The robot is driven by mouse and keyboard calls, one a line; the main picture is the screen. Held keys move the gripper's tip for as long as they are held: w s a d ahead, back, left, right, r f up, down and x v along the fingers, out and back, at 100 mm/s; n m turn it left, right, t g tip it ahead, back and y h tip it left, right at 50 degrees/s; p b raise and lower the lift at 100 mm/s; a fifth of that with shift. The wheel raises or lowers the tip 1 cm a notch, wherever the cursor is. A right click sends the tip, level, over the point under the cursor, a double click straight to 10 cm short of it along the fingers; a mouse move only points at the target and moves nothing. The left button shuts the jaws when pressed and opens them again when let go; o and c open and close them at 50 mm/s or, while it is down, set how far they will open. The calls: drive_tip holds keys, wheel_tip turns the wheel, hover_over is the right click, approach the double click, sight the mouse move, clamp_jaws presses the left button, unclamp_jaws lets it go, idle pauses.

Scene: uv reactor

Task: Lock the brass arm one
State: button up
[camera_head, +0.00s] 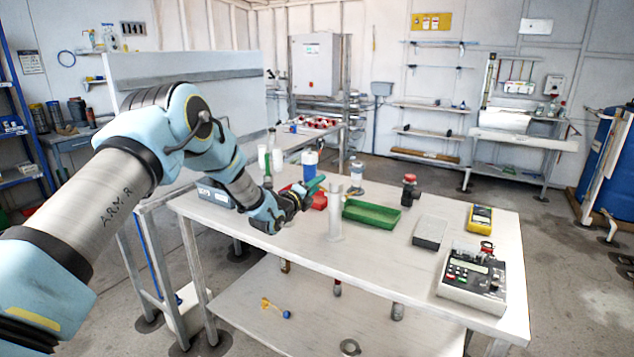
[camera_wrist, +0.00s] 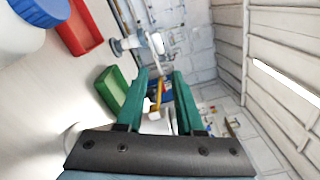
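I cannot make out for sure which thing is brass arm one. A small yellow piece with a blue ball end (camera_head: 275,306) lies on the lower shelf, too small to identify. My gripper (camera_head: 318,184) is above the table, beside an upright pale cylinder (camera_head: 335,212). In the wrist view my gripper (camera_wrist: 162,76) has its two green fingers apart, with nothing held between them. A yellow bar-like shape (camera_wrist: 157,92) shows in the gap, beyond the fingers; I cannot tell what it is.
A green tray (camera_head: 371,216) and a red tray (camera_head: 317,199) lie near my gripper. The front middle is clear.

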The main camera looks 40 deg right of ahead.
drive_tip(key=shift+d, duration=0.1)
drive_tip(key=shift+c, duration=0.3)
clamp_jaws()
